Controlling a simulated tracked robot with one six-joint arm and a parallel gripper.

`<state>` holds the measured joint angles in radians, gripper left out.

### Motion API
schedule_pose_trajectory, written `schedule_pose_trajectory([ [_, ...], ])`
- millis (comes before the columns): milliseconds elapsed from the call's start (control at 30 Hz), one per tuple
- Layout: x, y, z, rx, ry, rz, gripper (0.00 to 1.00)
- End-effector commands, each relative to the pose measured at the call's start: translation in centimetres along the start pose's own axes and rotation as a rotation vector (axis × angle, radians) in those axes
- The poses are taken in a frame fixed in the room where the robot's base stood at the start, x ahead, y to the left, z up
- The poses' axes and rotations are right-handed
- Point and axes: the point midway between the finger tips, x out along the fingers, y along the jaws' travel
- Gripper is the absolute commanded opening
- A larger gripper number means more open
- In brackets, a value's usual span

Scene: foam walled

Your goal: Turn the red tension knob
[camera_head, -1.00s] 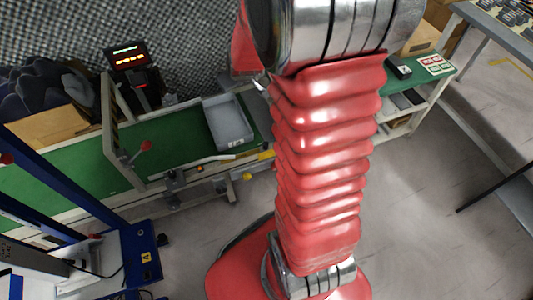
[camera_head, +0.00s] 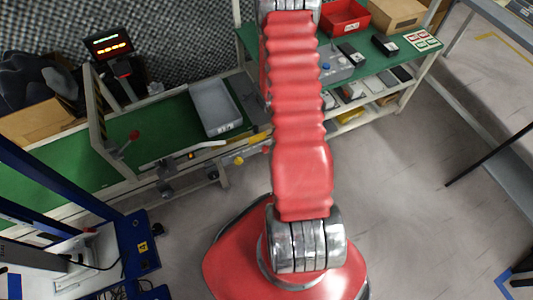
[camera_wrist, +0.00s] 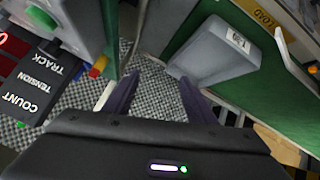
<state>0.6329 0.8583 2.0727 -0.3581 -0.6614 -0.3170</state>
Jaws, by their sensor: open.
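In the wrist view, a dark panel (camera_wrist: 35,80) at the left carries the words TRACK, TENSION and COUNT. A small red piece (camera_wrist: 97,70) with yellow beside it shows right of that panel; I cannot tell whether it is the same knob. My gripper (camera_wrist: 158,96) is open, with two dark fingers apart and nothing between them. It points towards the floor between the panel and a grey tray. In the head view my arm hides it.
The grey tray (camera_head: 216,107) rests on the green conveyor belt (camera_head: 165,135). A display (camera_head: 108,43) with lit digits stands behind. A bench (camera_head: 425,52) at the right holds a red bin (camera_head: 343,17) and a box (camera_head: 397,14). A blue frame (camera_head: 60,182) stands front left. Floor at right is open.

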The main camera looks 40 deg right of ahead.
Motion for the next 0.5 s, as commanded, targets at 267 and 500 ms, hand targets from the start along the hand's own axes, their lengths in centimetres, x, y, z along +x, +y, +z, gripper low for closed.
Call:
schedule_pose_trajectory([
  [267, 3.2, -0.7, 7.4, 0.017, 0.044, 0.008, 0.51],
  [500, 4.8, -2.0, 13.5, 0.039, 0.092, 0.02, 0.51],
])
